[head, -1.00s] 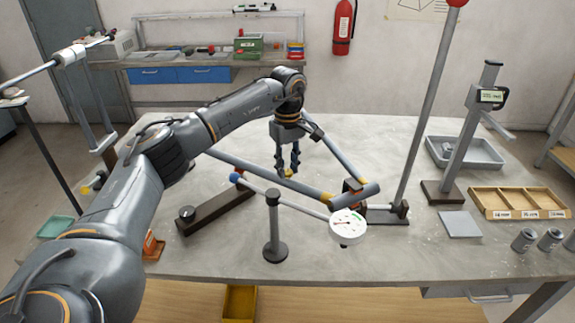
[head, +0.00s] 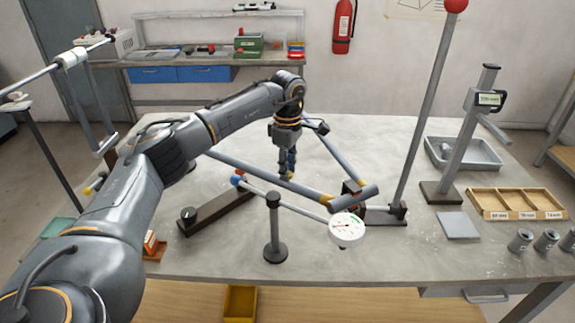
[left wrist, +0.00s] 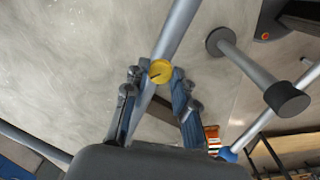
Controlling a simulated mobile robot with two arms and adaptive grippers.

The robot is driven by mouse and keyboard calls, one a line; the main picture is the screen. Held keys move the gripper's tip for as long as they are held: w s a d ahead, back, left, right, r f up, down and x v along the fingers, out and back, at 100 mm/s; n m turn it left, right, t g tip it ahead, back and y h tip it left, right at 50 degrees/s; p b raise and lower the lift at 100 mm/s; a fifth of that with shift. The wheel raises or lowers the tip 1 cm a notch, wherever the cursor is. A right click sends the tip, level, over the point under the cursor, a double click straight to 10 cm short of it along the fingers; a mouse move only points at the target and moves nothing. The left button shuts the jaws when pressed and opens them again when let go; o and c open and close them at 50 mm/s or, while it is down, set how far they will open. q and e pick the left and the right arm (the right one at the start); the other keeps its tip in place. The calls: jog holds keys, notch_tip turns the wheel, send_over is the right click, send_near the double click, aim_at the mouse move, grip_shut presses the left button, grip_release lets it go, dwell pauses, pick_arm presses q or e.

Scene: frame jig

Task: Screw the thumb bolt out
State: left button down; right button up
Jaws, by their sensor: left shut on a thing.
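The thumb bolt (left wrist: 160,71) shows in the left wrist view as a round yellow head with a dark slot, on a grey tube (left wrist: 178,30) of the frame. In the head view the frame (head: 245,168) stands above the table, and a bit of yellow from the bolt (head: 287,176) shows below my fingers. My left gripper (head: 288,165) points down over that tube. In the left wrist view its blue-grey fingers (left wrist: 160,85) are shut on the bolt head, one on each side. My right gripper is not in view.
A white dial gauge (head: 347,230) and a grey post (head: 274,230) stand in front of the frame. A tall red-topped rod (head: 425,110) rises to the right. A wooden tray (head: 517,203) and several metal cylinders lie further right. The table behind the frame is clear.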

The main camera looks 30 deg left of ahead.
pick_arm(q)
jog(key=n, duration=0.3)
jog(key=shift+n+p, duration=0.35)
jog(key=shift+n, duration=0.05)
jog(key=n, duration=0.3)
jog(key=shift+n+p, duration=0.3)
jog(key=n+p, duration=0.1)
jog(key=n, duration=0.9)
jog(key=n+p, duration=0.1)
jog(key=n, duration=0.2)
jog(key=shift+n, duration=0.3)
jog(key=n, duration=0.4)
jog(key=shift+s+p, duration=0.1)
jog(key=shift+p, duration=0.3)
jog(key=shift+f+n, duration=0.1)
jog(key=shift+n, duration=1.1)
